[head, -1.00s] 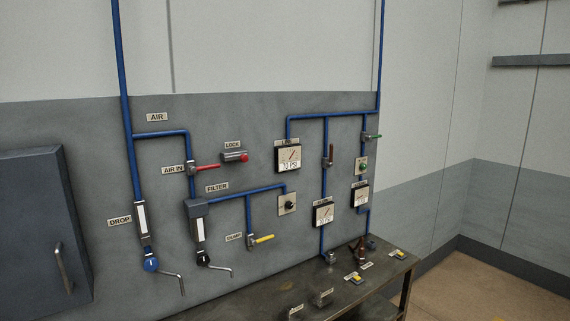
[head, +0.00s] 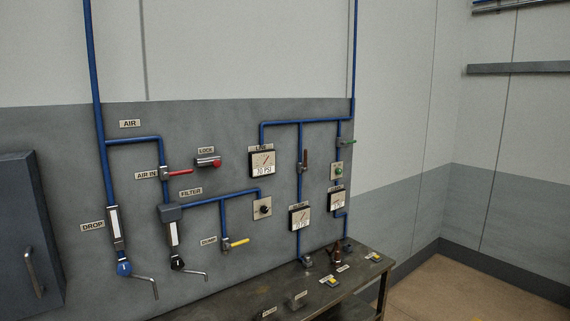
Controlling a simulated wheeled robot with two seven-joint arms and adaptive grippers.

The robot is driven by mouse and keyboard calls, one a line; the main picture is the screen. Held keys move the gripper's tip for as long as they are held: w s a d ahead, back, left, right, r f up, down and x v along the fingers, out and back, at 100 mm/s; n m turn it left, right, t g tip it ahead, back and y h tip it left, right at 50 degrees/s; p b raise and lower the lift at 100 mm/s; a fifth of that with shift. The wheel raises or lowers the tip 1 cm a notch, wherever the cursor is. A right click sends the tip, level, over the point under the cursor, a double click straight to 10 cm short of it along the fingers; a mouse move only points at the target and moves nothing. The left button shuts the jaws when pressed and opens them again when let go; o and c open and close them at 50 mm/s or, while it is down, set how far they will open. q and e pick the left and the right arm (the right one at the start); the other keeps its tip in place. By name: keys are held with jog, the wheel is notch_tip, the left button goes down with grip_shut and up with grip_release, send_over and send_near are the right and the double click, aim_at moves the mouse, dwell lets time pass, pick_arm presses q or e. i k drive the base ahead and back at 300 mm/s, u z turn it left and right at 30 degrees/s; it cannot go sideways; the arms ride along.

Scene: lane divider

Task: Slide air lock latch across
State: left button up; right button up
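The lock latch (head: 208,162) is a small grey cylinder with a red end on its right side. It is mounted on the grey wall panel under a LOCK label (head: 206,150). Just to its lower left, the AIR IN valve (head: 165,173) has a red lever (head: 180,172) pointing right, on the blue pipe. The lever and the latch are apart. Neither of my grippers shows in the head view.
A dark workbench (head: 240,303) stands against the panel at the lower right, with small labelled fittings on it. A grey cabinet (head: 25,230) with a handle juts out at the left. Gauges, blue pipes and a yellow DUMP lever (head: 238,242) surround the latch. Open floor (head: 450,290) lies at the right.

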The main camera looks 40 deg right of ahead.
aim_at(216, 163)
jog(key=z, duration=0.25)
jog(key=i, duration=0.85)
jog(key=z, duration=0.05)
